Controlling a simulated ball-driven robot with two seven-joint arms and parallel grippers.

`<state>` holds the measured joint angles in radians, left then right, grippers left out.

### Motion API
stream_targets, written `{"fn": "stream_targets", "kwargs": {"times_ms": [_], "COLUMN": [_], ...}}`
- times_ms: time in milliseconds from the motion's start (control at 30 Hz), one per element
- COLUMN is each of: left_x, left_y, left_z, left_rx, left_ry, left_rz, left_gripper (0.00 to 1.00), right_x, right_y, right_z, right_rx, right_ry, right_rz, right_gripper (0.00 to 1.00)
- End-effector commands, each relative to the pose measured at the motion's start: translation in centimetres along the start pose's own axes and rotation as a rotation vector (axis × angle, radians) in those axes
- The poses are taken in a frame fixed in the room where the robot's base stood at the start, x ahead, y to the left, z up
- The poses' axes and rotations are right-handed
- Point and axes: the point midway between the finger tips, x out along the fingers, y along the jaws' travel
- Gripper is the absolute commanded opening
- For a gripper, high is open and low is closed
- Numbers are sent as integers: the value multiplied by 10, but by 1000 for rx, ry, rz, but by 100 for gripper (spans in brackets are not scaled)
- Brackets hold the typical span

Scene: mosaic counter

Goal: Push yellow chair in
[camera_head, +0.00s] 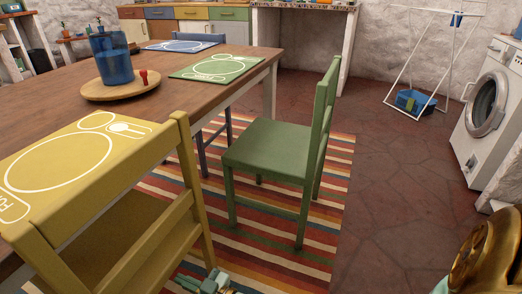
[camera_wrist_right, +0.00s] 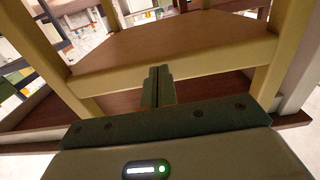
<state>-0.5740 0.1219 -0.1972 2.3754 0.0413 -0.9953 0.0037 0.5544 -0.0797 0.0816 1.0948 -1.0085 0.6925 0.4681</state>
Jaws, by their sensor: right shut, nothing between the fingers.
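The yellow chair (camera_head: 112,188) stands at the near side of the wooden table (camera_head: 160,111), its back toward me and its top rail overlapping the view of the yellow placemat (camera_head: 80,140). My right gripper (camera_head: 214,281) is low at the bottom of the head view, beside the chair's right back post. In the right wrist view, my shut, empty right gripper (camera_wrist_right: 158,82) points at a yellow crossbar of the chair (camera_wrist_right: 205,58). The fingertips overlap the bar; I cannot tell if they touch it. My left gripper is out of view.
A green chair (camera_head: 265,146) stands at the table's right side on a striped rug (camera_head: 335,165). A blue chair (camera_head: 213,37) is at the far side. A washing machine (camera_head: 488,100) and drying rack (camera_head: 437,50) stand right. The stone floor (camera_head: 390,170) between is clear.

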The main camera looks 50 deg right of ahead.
Motion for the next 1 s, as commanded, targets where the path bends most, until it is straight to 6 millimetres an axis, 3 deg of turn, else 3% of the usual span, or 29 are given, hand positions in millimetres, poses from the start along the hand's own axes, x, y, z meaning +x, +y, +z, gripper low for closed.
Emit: {"fn": "stream_targets", "kwargs": {"times_ms": [300, 500, 1000], "left_x": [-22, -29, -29], "left_y": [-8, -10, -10], "left_z": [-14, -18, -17], "left_rx": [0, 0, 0], "left_ry": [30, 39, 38], "left_rz": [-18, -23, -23], "left_gripper": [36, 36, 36], "right_x": [-57, -85, -90], "right_y": [0, 0, 0], "right_z": [-4, -2, 0], "right_rx": [-1, 0, 0], "right_ry": [1, 0, -1], "right_rz": [-1, 0, 0], "right_gripper": [0, 0, 0]}}
